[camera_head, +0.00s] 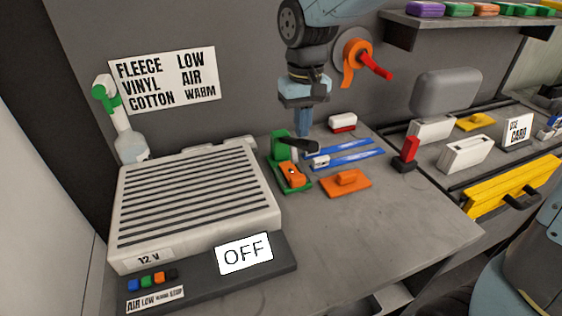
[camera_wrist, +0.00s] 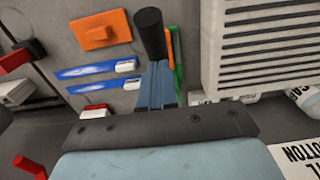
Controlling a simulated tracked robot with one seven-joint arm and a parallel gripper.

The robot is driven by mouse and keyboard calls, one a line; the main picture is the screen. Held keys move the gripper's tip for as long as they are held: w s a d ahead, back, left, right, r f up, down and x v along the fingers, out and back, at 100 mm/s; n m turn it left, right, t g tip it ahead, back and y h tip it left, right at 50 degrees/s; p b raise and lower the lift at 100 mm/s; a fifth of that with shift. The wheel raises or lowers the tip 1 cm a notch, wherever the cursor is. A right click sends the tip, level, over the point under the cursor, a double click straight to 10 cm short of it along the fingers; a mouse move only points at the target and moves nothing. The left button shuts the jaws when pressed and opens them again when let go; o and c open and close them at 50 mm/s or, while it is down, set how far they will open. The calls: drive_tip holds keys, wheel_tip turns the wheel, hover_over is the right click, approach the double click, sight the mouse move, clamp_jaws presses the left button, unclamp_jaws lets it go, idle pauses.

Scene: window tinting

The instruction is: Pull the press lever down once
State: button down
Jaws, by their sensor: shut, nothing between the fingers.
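The press (camera_head: 280,148) is a small green frame with an orange block (camera_head: 291,173) at its front. It stands on the bench right of the white vented unit. Its black lever (camera_head: 300,145) sticks out to the right from the top of the green frame. In the wrist view the lever's dark round handle (camera_wrist: 150,32) lies just beyond the fingertips. My gripper (camera_head: 304,134) points down above and just behind the lever, with its fingers together and empty. In the wrist view, my gripper (camera_wrist: 157,66) hides part of the press. I cannot tell whether the fingertips touch the lever.
The white vented unit (camera_head: 195,190) stands left of the press. Blue squeegees (camera_head: 345,160) and an orange handled block (camera_head: 346,183) lie to its right. A red-handled tool (camera_head: 408,152) stands farther right. The front right bench top is clear.

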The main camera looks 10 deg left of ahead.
wheel_tip(320, 180, up, 10)
idle(1.0)
idle(0.6)
drive_tip(key=s+d+r+m+t, duration=0.2)
drive_tip(key=d+m+t, duration=0.1)
drive_tip(key=d, duration=1.3)
drive_tip(key=s+d+f+m+t, duration=0.2)
drive_tip(key=s+d, duration=0.6)
drive_tip(key=d, duration=0.5)
drive_tip(key=shift+s+d+f+m+t, duration=0.25)
drive_tip(key=shift+s+f+m+t, duration=0.1)
drive_tip(key=shift+f+m, duration=0.35)
